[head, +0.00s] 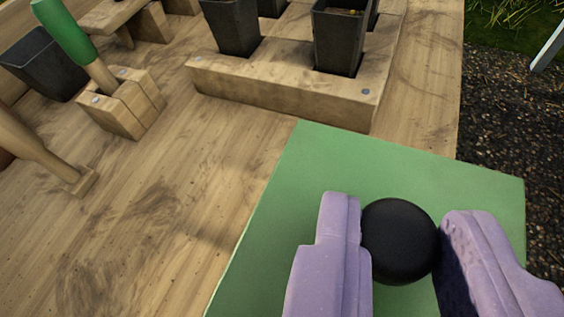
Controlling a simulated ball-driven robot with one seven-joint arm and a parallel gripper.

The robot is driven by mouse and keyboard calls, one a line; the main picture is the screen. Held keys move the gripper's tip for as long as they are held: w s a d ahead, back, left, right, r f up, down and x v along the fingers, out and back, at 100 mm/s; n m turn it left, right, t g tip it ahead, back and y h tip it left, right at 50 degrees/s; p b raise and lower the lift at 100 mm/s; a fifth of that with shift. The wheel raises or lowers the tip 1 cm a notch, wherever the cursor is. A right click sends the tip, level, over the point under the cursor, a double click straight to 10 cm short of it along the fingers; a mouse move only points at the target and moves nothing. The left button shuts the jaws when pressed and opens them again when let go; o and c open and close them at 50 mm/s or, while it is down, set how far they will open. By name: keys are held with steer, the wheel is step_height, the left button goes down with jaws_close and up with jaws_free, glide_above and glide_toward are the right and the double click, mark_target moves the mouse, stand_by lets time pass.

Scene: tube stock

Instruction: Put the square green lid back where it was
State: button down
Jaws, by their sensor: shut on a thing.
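The square green lid (307,190) is a flat panel with a round black knob (399,241) on top. It fills the lower right of the head view, and its near edge runs out of the picture. My gripper (399,240) has two purple fingers, one on each side of the knob, and is shut on it. The lid covers part of the wooden table below. I cannot tell how high it is above the table.
A wooden block (289,92) holding black square pots (338,40) stands just beyond the lid. A green-handled tool (65,32) leans in a wooden holder (120,105) at left, near another dark pot (45,65). The wooden table (150,210) is clear at lower left; dark gravel (505,120) lies right.

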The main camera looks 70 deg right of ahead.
steer(key=shift+w+d, duration=0.4)
steer(key=shift+d, duration=0.1)
step_height(320, 180, down, 4)
steer(key=b, duration=0.2)
steer(key=shift+w+b, duration=0.1)
steer(key=shift+b, duration=0.25)
steer(key=shift+r, duration=0.25)
steer(key=shift+f+p, duration=0.3)
steer(key=shift+f, duration=0.35)
steer(key=c, duration=0.9)
jaws_free()
steer(key=shift+o, duration=0.2)
steer(key=shift+r, duration=0.55)
steer(key=p+v, duration=0.3)
steer(key=v, duration=0.9)
steer(key=shift+p, duration=0.35)
